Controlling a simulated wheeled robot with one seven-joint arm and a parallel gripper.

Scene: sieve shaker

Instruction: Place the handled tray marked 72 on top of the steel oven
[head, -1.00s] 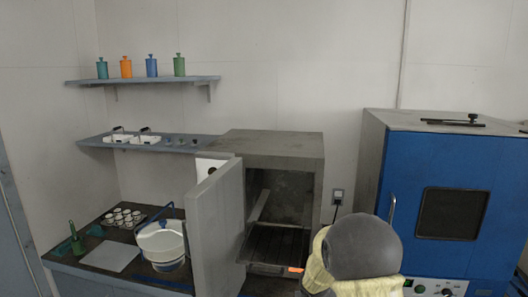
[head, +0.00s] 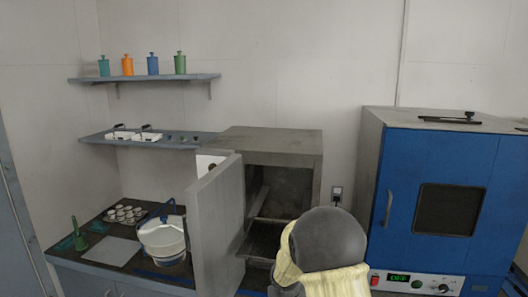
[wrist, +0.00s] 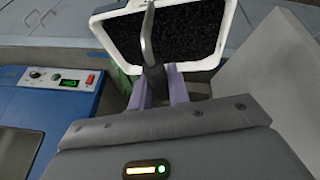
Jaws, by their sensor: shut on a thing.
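My gripper (wrist: 165,92) is shut on the grey arched handle (wrist: 149,45) of a white-rimmed tray (wrist: 222,40) filled with black grains, in the wrist view. No number on it shows. In the head view my arm hides the gripper and this tray. The grey steel oven (head: 275,139) stands in the middle of the head view, with its door (head: 216,225) swung open toward the left. Its flat top looks bare. My wrist is in front of the oven's lower right.
A blue oven (head: 397,180) with a lit display stands on the right. Two white handled trays (head: 147,137) sit on the lower shelf. A white pot (head: 163,247), a cup rack (head: 125,215) and a green scoop (head: 75,235) are on the left bench. Jars (head: 153,65) line the upper shelf.

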